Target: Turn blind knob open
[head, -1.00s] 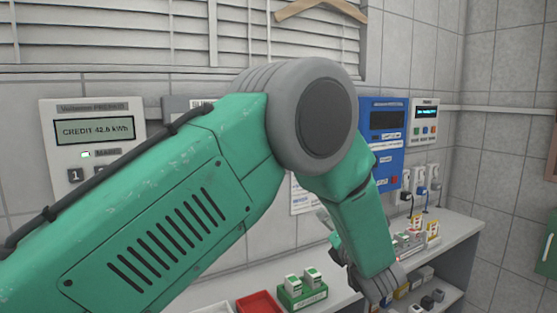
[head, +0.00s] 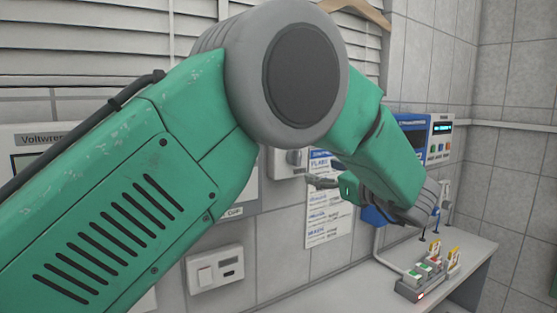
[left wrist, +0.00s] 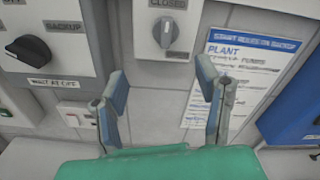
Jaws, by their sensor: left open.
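A grey knob on a white wall box with a "CLOSED" label above it is the likely blind knob (left wrist: 166,33). It sits at the top middle of the left wrist view, its grip roughly upright. In the head view this gripper (head: 318,182) points left, close to the knob's box.
A black knob (left wrist: 28,47) labelled "BACKUP" is on a panel to the left. A printed sheet (left wrist: 238,75) hangs on the wall to the right, beside a blue unit (left wrist: 295,100). A counter (head: 375,281) with a small rack (head: 424,281) lies below. Closed blinds cover the window.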

